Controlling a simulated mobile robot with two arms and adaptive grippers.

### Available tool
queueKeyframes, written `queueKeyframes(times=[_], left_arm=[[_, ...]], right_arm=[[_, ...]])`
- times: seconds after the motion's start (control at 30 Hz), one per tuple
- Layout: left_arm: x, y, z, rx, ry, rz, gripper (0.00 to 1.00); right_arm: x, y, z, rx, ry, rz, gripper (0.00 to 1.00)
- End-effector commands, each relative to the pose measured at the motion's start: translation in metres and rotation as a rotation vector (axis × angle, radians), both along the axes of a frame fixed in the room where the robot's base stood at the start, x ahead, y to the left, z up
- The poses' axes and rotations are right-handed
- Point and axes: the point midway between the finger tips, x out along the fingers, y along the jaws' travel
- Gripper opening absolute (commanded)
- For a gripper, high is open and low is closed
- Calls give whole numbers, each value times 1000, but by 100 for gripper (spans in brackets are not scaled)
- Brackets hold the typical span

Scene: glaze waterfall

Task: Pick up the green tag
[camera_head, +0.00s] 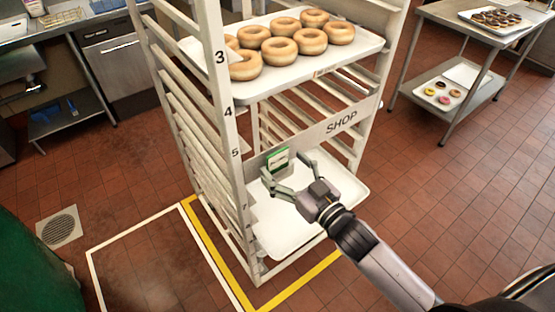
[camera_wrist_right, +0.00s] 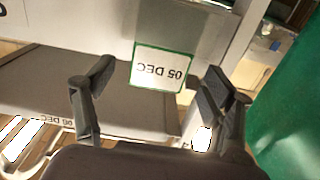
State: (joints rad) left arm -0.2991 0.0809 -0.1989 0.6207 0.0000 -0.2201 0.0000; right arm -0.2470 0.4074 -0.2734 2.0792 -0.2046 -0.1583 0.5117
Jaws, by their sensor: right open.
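The green tag (camera_head: 278,159) is a small upright card with a green edge and a white face, on the rack's front beside the SHOP panel. In the right wrist view the tag (camera_wrist_right: 161,68) reads "05 DEC" upside down and lies just beyond and between the fingertips. My right gripper (camera_head: 283,180) is open around the space in front of the tag; its fingers (camera_wrist_right: 150,82) stand apart on either side with nothing between them. Whether a finger touches the tag cannot be told. My left gripper is not in view.
A steel table (camera_head: 440,14) with donut trays stands at the right. A green bin (camera_head: 35,270) stands at the lower left. The tiled floor right of the rack is clear.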

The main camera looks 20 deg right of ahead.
Motion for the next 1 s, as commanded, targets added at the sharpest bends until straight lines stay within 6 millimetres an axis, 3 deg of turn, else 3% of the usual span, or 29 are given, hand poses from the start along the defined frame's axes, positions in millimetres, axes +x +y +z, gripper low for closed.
queueKeyframes(times=[0.33, 1.0], left_arm=[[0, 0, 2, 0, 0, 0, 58], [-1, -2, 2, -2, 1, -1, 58]], right_arm=[[7, 3, -1, 0, 0, 0, 75], [7, 3, 0, -1, 0, 0, 31]])
